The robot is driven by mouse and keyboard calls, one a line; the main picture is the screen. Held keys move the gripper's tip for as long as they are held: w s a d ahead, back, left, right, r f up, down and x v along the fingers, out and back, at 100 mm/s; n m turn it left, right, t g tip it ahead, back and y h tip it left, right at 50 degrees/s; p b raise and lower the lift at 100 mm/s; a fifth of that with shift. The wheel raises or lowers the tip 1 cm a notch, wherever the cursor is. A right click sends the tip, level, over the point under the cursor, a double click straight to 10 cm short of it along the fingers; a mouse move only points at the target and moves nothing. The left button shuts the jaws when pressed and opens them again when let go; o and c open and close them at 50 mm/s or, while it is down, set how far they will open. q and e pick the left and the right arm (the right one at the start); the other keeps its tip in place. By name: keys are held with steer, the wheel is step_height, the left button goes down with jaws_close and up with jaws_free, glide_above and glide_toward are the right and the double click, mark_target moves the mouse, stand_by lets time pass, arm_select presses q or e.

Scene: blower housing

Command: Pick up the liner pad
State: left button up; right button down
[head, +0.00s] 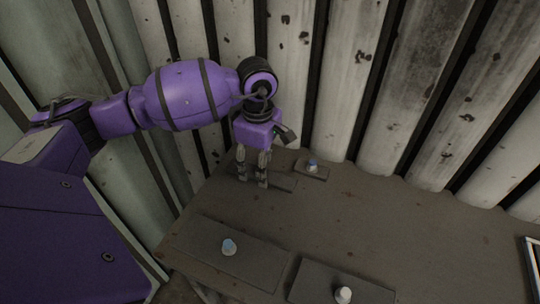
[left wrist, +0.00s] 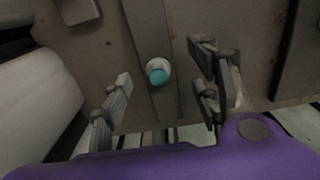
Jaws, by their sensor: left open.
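My left gripper (head: 253,183) points down over the far left part of the table, with its fingers apart and nothing between them. A narrow flat dark strip (head: 283,183) lies under it. In the left wrist view the strip (left wrist: 139,35) carries a white knob with a teal top (left wrist: 158,72), which lies in the gap between the open fingers (left wrist: 165,98). In the head view the fingers hide this knob. Several flat dark pieces have such knobs, and I cannot tell by looks which is the liner pad. My right gripper is not in view.
A small knobbed plate (head: 320,174) lies right of the gripper. A larger knobbed plate (head: 195,238) lies at the front left, another (head: 310,280) at the front. A corrugated wall (head: 345,80) rises behind the table. The table's right middle (head: 430,225) is clear.

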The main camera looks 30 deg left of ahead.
arm_select(q)
steer(key=shift+f, duration=0.85)
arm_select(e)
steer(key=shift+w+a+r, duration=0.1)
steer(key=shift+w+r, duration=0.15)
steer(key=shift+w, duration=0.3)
arm_select(q)
steer(key=shift+c, duration=0.2)
steer(key=c, duration=1.2)
steer(key=shift+w+r, duration=0.1)
steer(key=shift+r, duration=0.05)
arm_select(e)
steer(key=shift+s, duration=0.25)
